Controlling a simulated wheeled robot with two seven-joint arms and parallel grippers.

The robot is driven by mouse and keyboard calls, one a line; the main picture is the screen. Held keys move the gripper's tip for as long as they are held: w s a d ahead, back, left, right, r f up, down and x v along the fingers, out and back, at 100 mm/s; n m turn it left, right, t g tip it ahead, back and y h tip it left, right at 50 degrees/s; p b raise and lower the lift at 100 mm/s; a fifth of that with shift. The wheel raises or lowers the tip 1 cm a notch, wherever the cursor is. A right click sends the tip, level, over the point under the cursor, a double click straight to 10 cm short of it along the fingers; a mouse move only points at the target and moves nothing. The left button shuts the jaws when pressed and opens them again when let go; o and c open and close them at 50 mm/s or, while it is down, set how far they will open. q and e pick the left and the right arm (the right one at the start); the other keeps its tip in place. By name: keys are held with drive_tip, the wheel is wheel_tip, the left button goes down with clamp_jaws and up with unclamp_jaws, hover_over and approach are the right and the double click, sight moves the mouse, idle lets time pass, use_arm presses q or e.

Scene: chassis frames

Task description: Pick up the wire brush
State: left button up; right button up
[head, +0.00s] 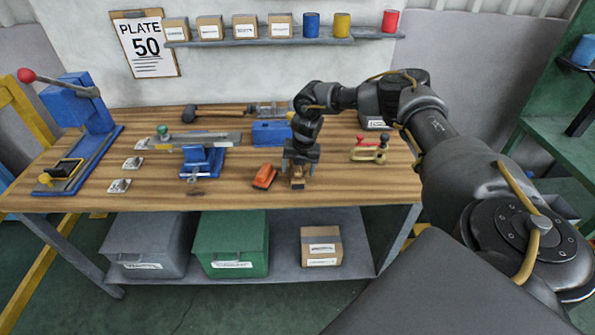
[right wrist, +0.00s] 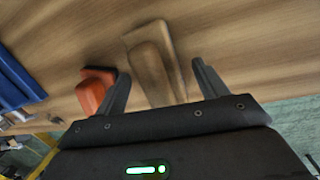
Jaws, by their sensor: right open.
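The wire brush, a brown wooden piece (head: 297,183), lies near the front edge of the workbench. My right gripper (head: 300,167) points down over it. In the right wrist view the brush (right wrist: 150,62) shows as a long wooden body between the two open fingers, with a wider end beyond the fingertips. Its lower end runs behind the gripper's body, and its bristles are hidden. I cannot tell whether a finger touches it. My left gripper is not in view.
An orange-red block (head: 264,176) lies close left of the brush; it also shows beside the left finger in the right wrist view (right wrist: 92,90). A blue vise (head: 203,160) stands further left. A red-handled clamp (head: 370,149) lies right. The bench's front edge (head: 340,200) is near.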

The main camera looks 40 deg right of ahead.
drive_tip(key=c, duration=1.1)
drive_tip(key=shift+w+r+b, duration=0.1)
drive_tip(key=shift+r+b, duration=0.3)
drive_tip(key=shift+r, duration=0.1)
drive_tip(key=shift+s+a+r+b, duration=0.1)
drive_tip(key=shift+r+b, duration=0.2)
drive_tip(key=shift+r, duration=0.35)
drive_tip(key=shift+s+a+r+b, duration=0.1)
drive_tip(key=shift+r+b, duration=0.15)
drive_tip(key=shift+r, duration=0.35)
drive_tip(key=s+a+r, duration=0.4)
drive_tip(key=s, duration=0.1)
drive_tip(key=s+a+r+b, duration=0.1)
drive_tip(key=s+a+r, duration=0.4)
drive_tip(key=shift+a+r, duration=0.15)
drive_tip(key=shift+r, duration=0.15)
